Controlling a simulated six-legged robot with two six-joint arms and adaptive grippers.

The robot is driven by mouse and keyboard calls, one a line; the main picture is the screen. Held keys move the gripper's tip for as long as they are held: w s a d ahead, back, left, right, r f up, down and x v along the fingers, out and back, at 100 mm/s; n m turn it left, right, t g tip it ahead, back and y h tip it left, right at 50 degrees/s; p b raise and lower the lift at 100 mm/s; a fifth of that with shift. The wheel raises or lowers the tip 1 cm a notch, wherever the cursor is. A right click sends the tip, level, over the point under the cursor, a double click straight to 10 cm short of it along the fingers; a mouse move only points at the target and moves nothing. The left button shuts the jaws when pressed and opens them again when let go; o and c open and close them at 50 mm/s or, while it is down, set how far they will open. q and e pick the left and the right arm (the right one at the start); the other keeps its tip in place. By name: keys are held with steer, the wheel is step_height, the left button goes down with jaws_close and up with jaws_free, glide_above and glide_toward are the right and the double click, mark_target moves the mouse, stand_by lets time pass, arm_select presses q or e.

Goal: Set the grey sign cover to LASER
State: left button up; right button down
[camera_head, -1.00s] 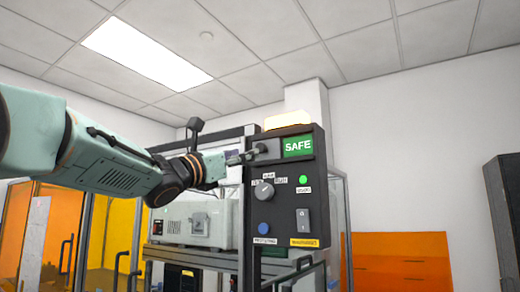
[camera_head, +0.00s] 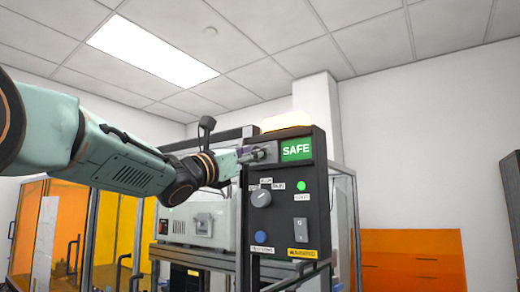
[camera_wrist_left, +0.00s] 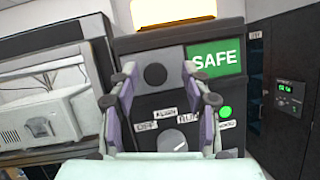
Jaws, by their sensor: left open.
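The grey sign cover (camera_head: 268,151) sits at the left of the sign window on the dark control panel (camera_head: 285,215). The green SAFE sign (camera_head: 297,149) shows uncovered to its right. My left gripper (camera_head: 252,154) reaches the cover from the left. In the left wrist view, the open fingers of my left gripper (camera_wrist_left: 160,72) stand on either side of the cover's dark round knob (camera_wrist_left: 155,74). I cannot tell whether they touch it. The part of the sign behind the cover is hidden. My right gripper is out of view.
Below the sign are a grey rotary switch (camera_head: 261,198), a lit green lamp (camera_head: 301,186), a blue button (camera_head: 261,237) and a grey rocker switch (camera_head: 301,229). An amber lamp (camera_head: 288,121) tops the panel. A beige instrument (camera_head: 190,225) stands behind, left.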

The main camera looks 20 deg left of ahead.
arm_select(q)
steer(key=shift+w+f, duration=0.25)
steer(key=shift+w, duration=0.8)
steer(key=shift+s+a+r, duration=0.1)
steer(key=shift+s+a, duration=0.1)
steer(key=shift+s, duration=0.15)
steer(key=shift+s+d+r, duration=0.1)
steer(key=shift+s, duration=0.2)
steer(key=shift+c, duration=1.2)
steer(key=shift+w+d, duration=0.15)
steer(key=shift+d, duration=0.05)
steer(key=c, duration=0.3)
steer(key=shift+w+a, duration=0.15)
steer(key=shift+c, duration=1.4)
jaws_close()
